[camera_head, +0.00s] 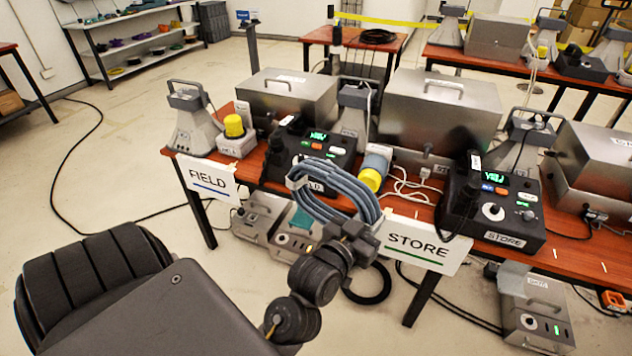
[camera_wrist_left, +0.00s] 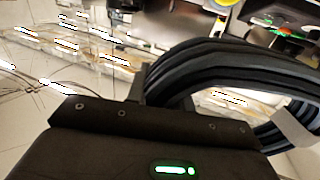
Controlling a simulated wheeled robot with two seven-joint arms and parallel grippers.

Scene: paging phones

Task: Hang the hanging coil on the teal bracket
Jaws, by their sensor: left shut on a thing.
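The hanging coil (camera_head: 335,196) is a thick blue-grey cable loop with a pale tie. My left gripper (camera_head: 352,238) is shut on its lower part and holds it tilted in front of the table edge, between the FIELD and STORE signs. In the left wrist view the coil (camera_wrist_left: 235,68) arches up to the right from the dark gripper (camera_wrist_left: 150,108); the fingertips are mostly hidden. A small teal piece (camera_head: 302,219), perhaps the teal bracket, shows behind the coil below the table edge. The coil covers part of it. My right gripper is not in view.
The wooden table (camera_head: 422,212) carries metal cases, desk phones and a yellow-capped device (camera_head: 234,126). The FIELD sign (camera_head: 209,179) and STORE sign (camera_head: 418,243) hang at its front edge. Grey units (camera_head: 262,215) stand below. A black cable ring (camera_head: 371,288) is low, near my left gripper.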

